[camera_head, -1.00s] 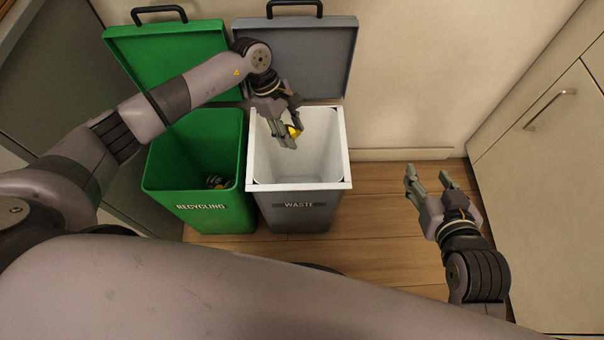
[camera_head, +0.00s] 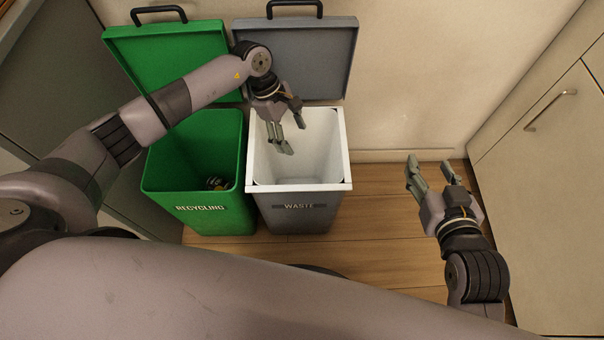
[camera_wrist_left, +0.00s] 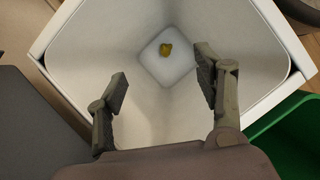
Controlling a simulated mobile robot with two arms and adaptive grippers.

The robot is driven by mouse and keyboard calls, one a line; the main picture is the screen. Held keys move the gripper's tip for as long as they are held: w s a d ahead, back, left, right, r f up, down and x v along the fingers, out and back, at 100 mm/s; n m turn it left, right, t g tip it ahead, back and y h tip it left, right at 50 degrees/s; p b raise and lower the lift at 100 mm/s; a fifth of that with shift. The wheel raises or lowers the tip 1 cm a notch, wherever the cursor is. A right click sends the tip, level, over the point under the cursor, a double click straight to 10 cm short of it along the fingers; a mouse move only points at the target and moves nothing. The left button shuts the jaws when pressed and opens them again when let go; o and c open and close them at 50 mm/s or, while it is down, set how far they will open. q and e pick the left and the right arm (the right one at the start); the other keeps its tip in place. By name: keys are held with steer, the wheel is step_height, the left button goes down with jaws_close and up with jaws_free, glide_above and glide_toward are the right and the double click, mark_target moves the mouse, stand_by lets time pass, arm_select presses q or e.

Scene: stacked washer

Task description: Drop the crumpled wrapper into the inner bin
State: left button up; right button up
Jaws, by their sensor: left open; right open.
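The crumpled wrapper (camera_wrist_left: 166,49) is a small yellow lump lying at the bottom of the white inner bin (camera_wrist_left: 259,67), seen in the left wrist view. In the head view the inner bin (camera_head: 318,155) sits in the grey waste bin (camera_head: 297,218), and the wrapper is hidden there. My left gripper (camera_head: 287,140) is open and empty above the inner bin's opening; its spread fingers (camera_wrist_left: 162,88) also show in the left wrist view. My right gripper (camera_head: 430,172) is open and empty over the floor, right of the waste bin.
The green recycling bin (camera_head: 197,200) stands left of the waste bin, with a small item inside. The green lid (camera_head: 165,60) and grey lid (camera_head: 300,55) stand open behind. A cabinet (camera_head: 540,190) is at the right. Wooden floor (camera_head: 375,220) is clear between.

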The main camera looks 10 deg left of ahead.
arm_select(q)
steer(key=shift+r, duration=0.1)
steer(key=v, duration=1.2)
